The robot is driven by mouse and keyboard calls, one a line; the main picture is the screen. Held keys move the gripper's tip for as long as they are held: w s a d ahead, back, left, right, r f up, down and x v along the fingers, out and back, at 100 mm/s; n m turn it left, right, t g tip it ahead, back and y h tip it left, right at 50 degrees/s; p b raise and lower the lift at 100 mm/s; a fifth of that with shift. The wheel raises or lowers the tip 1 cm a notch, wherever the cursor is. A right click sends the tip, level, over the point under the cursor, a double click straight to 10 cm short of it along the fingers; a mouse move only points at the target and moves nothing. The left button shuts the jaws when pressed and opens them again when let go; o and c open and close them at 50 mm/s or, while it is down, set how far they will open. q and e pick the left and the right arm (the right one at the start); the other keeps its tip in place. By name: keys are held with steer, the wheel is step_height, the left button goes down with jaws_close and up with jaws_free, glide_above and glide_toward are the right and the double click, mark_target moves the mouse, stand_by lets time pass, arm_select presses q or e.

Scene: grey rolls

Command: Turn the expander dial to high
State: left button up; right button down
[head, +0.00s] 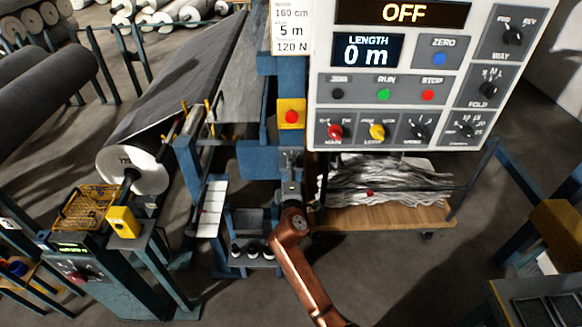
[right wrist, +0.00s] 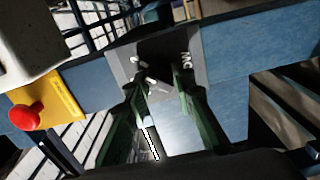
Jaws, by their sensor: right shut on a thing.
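A small grey plate (right wrist: 208,70) with a dark dial (right wrist: 165,58) is fixed on a blue beam. White marks show around the dial, but I cannot read its setting, nor the name expander on it. My right gripper (right wrist: 160,85) has its two fingers around the dial and is shut on it. In the head view my right gripper (head: 290,168) reaches up to the blue frame, below a yellow box with a red button; its fingers hide most of the plate there. My left gripper is in no view.
A large control panel (head: 410,110) reading OFF and 0 m hangs at the upper right. The emergency button (head: 291,116) sits just above my right gripper, and shows left of it in the wrist view (right wrist: 28,117). A grey roll (head: 125,168) lies at left.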

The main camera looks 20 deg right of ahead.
steer(key=c, duration=1.6)
jaws_free()
steer(key=v, duration=1.2)
